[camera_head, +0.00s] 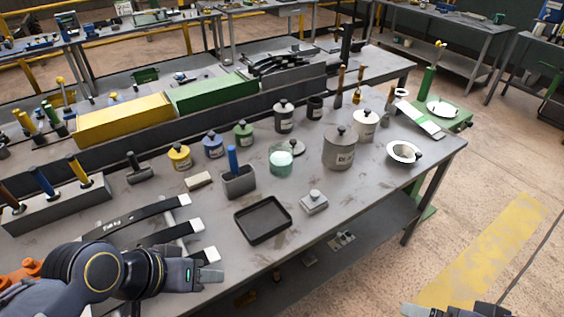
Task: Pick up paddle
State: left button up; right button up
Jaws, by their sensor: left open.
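No thing is plainly a paddle, and I cannot tell which one it is. A flat white and green board (418,119) lies at the table's far right edge. A blue-handled tool (233,160) stands in a small grey holder (240,184) near the middle. My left gripper (214,266) is open and empty at the table's front left, to the right of and in front of the curved black strips with white ends (150,215). Only a part of my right gripper (425,309) shows at the bottom right edge, past the table; its jaws are not clear.
A black tray (263,237) lies on the grey table near the front edge. Lidded pots, a large grey one (340,148) among them, stand behind. A rack with upright handles (60,205) is at left. Yellow (125,118) and green (213,92) boxes line the back.

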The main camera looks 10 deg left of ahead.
aim_at(343, 68)
jog(key=i+l+z, duration=0.2)
jog(key=i+l, duration=1.8)
jog(key=i+j, duration=0.15)
jog(key=i, duration=0.15)
